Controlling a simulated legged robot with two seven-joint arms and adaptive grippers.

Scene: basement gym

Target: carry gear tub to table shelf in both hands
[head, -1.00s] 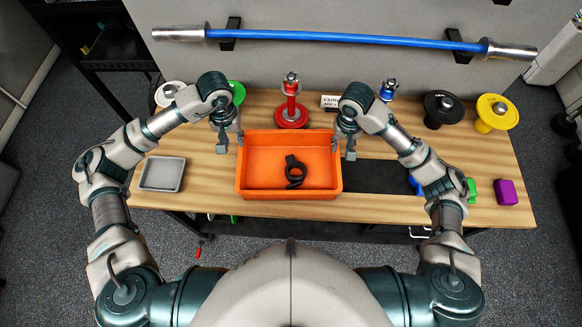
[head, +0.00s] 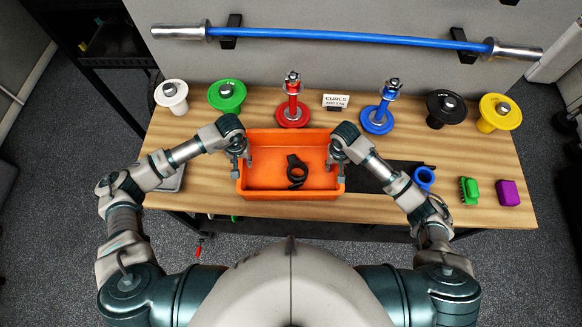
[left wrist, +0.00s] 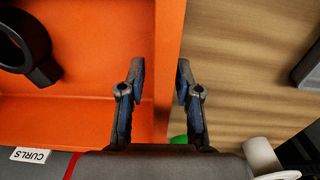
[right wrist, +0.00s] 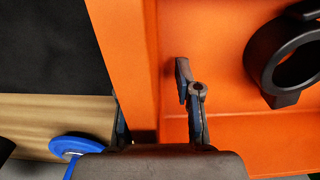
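The orange gear tub (head: 290,194) sits on the wooden table with a black ring-shaped clamp (head: 297,171) inside. My left gripper (head: 241,166) is at the tub's left wall; in the left wrist view its open fingers (left wrist: 161,85) stand on either side of the orange rim (left wrist: 168,50). My right gripper (head: 337,160) is at the right wall. In the right wrist view, one finger of the right gripper (right wrist: 152,105) is inside the tub; the other is mostly hidden beyond the rim (right wrist: 125,50). The fingers look spread, with no clear squeeze on either wall.
A grey tray (head: 172,180) lies left of the tub under my left arm. A black mat (head: 372,178), blue ring (head: 424,178), green block (head: 469,190) and purple block (head: 508,192) lie to the right. Red (head: 293,112) and blue (head: 377,118) plate stands are behind the tub.

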